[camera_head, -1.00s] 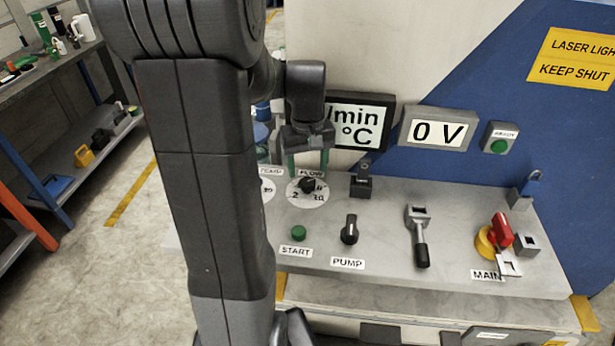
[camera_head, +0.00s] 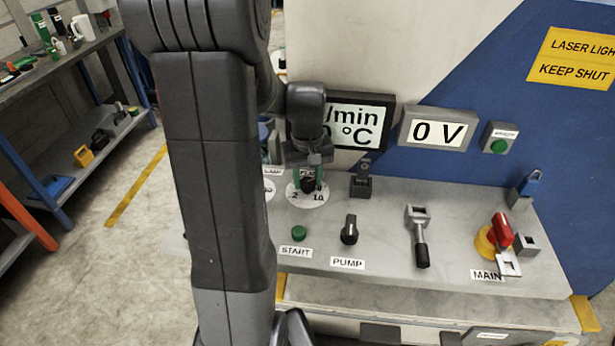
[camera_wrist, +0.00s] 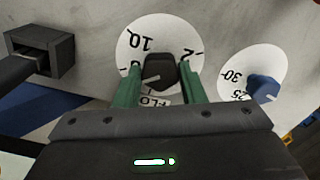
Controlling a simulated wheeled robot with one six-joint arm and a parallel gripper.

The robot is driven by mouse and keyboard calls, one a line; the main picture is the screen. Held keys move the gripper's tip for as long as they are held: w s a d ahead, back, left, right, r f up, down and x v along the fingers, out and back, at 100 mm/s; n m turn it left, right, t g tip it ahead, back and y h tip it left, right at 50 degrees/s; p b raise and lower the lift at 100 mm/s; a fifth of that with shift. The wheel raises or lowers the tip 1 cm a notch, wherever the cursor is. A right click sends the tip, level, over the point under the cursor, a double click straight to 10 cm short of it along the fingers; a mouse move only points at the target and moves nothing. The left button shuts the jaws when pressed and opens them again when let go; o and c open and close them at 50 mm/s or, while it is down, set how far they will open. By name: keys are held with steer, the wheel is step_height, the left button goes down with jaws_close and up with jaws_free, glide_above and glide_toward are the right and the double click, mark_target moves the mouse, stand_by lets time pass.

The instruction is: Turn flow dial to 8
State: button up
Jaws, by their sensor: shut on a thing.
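The flow dial is a black knob (camera_head: 308,185) on a round white scale plate (camera_head: 306,199) marked 2 and 10. In the wrist view the knob (camera_wrist: 158,75) sits between the two green fingers of my gripper (camera_wrist: 157,88), which are shut on it. My gripper (camera_head: 309,180) also shows in the head view, reaching down over the dial from above. Part of the scale and the FLOW label are covered by the fingers, so I cannot tell which number the knob points to.
A blue temperature knob (camera_wrist: 264,88) stands close beside my gripper. A black bracket (camera_head: 362,185), the green START button (camera_head: 299,233), the PUMP knob (camera_head: 350,230), a lever (camera_head: 420,240) and the red MAIN switch (camera_head: 500,231) are on the panel. A display (camera_head: 362,122) stands behind.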

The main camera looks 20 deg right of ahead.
mark_target(308, 181)
steer(key=shift+m, duration=0.8)
steer(key=o, duration=1)
step_height(308, 181, up, 14)
steer(key=shift+f, duration=0.2)
